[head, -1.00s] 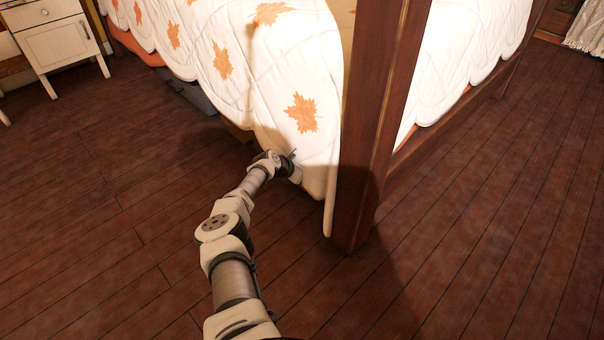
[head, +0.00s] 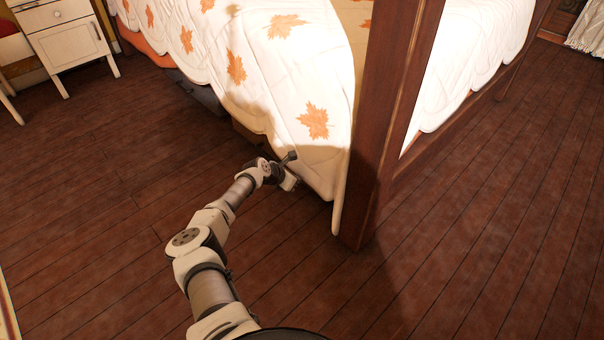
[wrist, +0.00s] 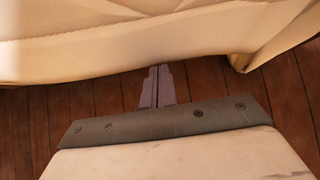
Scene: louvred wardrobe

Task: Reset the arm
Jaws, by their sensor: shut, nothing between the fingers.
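My arm reaches forward from the bottom of the head view, low over the wooden floor, toward the corner of the bed. My gripper (head: 290,157) is at its far end, beside the hanging bedspread (head: 295,85), which is white with orange maple leaves. In the wrist view my gripper (wrist: 156,88) shows its two fingers together, with nothing between them. The fingertips lie close to the lower edge of the bedspread (wrist: 150,40), with floor planks beneath. I cannot tell whether they touch the cloth.
A dark wooden bedpost (head: 385,130) stands just right of my gripper, joined to a low side rail (head: 440,140). A white nightstand (head: 70,45) is at the upper left. A dark drawer-like box (head: 195,92) shows under the bed. Floor (head: 490,220) at the right is clear.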

